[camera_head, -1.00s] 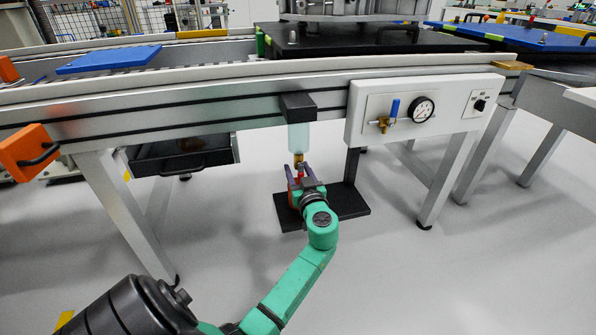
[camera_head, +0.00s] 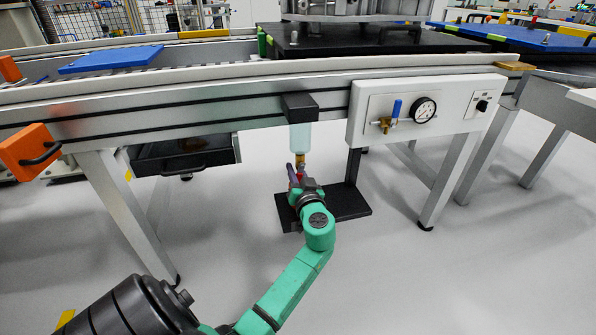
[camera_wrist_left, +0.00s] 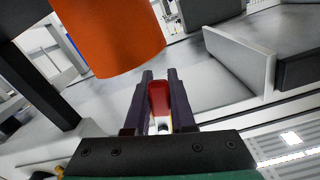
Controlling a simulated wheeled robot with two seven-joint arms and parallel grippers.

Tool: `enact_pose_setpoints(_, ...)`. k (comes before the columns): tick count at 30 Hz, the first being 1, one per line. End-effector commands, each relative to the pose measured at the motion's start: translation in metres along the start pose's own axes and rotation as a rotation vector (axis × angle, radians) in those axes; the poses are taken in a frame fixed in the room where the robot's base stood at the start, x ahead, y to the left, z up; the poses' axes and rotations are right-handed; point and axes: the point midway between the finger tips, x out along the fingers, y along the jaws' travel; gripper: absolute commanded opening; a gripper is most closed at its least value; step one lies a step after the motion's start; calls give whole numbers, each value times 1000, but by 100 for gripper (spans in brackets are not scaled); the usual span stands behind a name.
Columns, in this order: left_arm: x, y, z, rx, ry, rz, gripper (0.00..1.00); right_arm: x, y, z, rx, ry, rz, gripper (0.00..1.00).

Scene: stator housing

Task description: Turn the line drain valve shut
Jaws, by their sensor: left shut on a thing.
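A pale, clear bowl (camera_head: 300,138) hangs below the black bracket at the bench's front rail. A small brass line drain valve (camera_head: 300,160) sits under it. My left gripper (camera_head: 297,177) is just below the brass part. In the left wrist view its dark fingers are shut on a red handle (camera_wrist_left: 159,98), which stands between them. An orange cylinder (camera_wrist_left: 110,35) fills the upper left of that view, close to the fingers. The handle's exact angle on the valve is hard to tell in the head view. My right gripper is not in view.
A white panel (camera_head: 470,108) with a blue-handled valve (camera_head: 396,108) and gauge (camera_head: 423,110) is at right. A drawer (camera_head: 185,157) hangs at left. Floor in front is clear.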

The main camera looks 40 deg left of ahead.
Motion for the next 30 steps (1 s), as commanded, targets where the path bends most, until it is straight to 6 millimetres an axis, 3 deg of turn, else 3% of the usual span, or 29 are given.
enact_pose_setpoints(10, 0, -12, -3, 327, -1, 0, 0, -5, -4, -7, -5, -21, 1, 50)
enact_pose_setpoints(21, 0, -24, -11, 679, -1, 1, 0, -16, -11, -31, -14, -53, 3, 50)
enact_pose_setpoints(30, -1, -31, -19, 960, 0, 2, 0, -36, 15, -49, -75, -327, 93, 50)
